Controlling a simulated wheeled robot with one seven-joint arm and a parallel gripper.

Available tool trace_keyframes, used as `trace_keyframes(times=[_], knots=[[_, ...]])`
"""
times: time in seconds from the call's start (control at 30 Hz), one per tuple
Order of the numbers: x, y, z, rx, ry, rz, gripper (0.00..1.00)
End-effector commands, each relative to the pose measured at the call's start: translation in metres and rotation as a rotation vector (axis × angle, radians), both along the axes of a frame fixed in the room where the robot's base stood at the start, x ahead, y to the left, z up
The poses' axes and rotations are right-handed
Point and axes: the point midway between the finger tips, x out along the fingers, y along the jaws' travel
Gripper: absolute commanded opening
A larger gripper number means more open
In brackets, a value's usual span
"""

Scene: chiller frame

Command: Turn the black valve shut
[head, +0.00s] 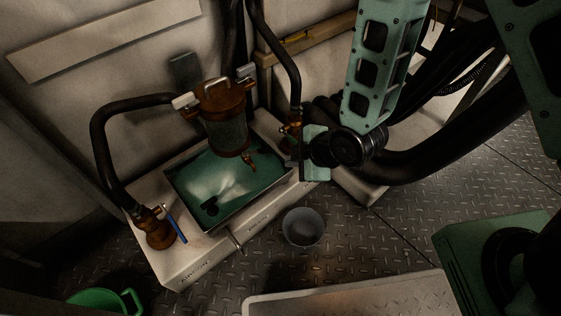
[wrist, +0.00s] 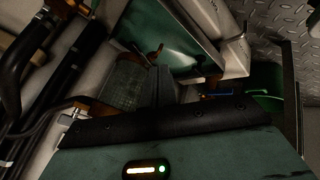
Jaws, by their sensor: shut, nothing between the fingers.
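A brass valve body (head: 291,131) stands at the right end of the white base, under a black hose. Its handle is dark or hidden beside my gripper, so I cannot make out a black lever or its angle. My gripper (head: 290,163) is just below and in front of this valve, pointing left toward the basin. Whether it touches the valve is unclear. In the wrist view my gripper's dark fingers (wrist: 162,72) are together and empty, in front of the glass strainer (wrist: 125,84). The black valve cannot be picked out there.
The strainer (head: 226,125) hangs over the teal basin (head: 205,175). A blue-handled valve (head: 160,230) stands at the left end. A grey bucket (head: 303,227) and a green bucket (head: 103,302) are on the floor. Black hoses (head: 277,45) crowd the back.

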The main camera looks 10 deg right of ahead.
Motion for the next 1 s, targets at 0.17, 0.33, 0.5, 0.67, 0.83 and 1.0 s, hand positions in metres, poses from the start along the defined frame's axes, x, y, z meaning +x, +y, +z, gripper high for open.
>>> trace_keyframes(times=[0.17, 0.33, 0.5, 0.67, 0.83, 1.0], knots=[[0.009, 0.01, -0.021, 0.001, 0.0, 0.0, 0.0], [0.024, 0.025, -0.051, 0.002, 0.001, 0.0, 0.0], [0.039, 0.04, -0.078, 0.001, 0.0, 0.0, 0.0], [0.062, 0.045, -0.08, 0.004, -0.002, -0.003, 0.0], [0.077, 0.047, -0.079, 0.002, -0.001, 0.0, 0.0], [0.081, 0.048, -0.077, 0.001, 0.001, 0.0, 0.0]])
